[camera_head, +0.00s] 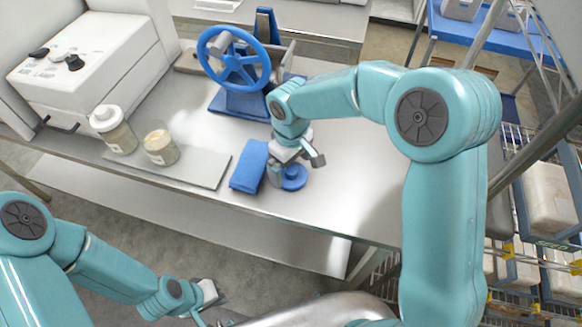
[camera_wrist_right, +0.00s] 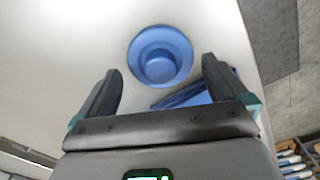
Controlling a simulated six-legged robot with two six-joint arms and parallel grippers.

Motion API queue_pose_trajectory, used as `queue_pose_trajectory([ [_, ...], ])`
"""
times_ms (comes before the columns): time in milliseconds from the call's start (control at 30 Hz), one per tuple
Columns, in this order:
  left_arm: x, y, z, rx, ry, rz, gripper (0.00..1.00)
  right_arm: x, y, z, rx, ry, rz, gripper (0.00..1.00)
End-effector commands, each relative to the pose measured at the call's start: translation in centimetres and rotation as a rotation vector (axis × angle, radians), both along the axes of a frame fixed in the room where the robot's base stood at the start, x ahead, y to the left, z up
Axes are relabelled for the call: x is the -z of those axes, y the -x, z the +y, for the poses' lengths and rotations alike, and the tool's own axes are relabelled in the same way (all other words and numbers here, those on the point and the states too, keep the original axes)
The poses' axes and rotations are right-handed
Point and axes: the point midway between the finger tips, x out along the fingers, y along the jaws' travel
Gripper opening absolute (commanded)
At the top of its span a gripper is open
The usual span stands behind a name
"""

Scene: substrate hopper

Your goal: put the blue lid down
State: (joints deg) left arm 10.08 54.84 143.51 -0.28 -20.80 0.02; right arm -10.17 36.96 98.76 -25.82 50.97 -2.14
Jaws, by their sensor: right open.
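The blue lid (camera_head: 293,178) lies on the light metal table near its front edge. It also shows in the right wrist view (camera_wrist_right: 160,64) as a round blue disc with a raised centre. My right gripper (camera_head: 297,167) is open just over the lid. In the wrist view, its two dark fingers stand apart, with the lid beyond and between them, and I see no finger touching it. My left gripper (camera_head: 208,294) is low at the front, off the table; its jaws are too small to read.
A folded blue cloth (camera_head: 249,166) lies just left of the lid. An open jar (camera_head: 160,147) and a jar with a white lid (camera_head: 113,129) stand farther left by a grey mat (camera_head: 205,171). A blue handwheel (camera_head: 233,60) stands behind. The table is clear to the right.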

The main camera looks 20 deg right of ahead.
Motion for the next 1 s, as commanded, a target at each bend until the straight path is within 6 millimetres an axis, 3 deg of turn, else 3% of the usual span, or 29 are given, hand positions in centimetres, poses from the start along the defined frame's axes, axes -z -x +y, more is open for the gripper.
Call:
queue_pose_trajectory([
  [200, 0.3, 0.0, 0.0, 0.0, 0.0, 0.0, 0.0, -5.4, -0.1, 0.0, 0.0, -0.001, -0.006, 1.0],
  [400, 0.3, 0.0, 0.0, 0.0, 0.0, 0.0, 0.0, -8.9, -0.1, 0.0, 0.0, -0.001, -0.004, 1.0],
  [600, 0.3, 0.0, 0.0, 0.0, 0.0, 0.0, 0.0, -10.1, 0.0, 0.0, -0.001, 0.0, -0.001, 1.0],
  [1000, 0.3, 0.0, 0.0, 0.0, 0.0, 0.0, 0.0, -10.1, 0.0, 0.0, -0.001, 0.0, 0.0, 1.0],
])
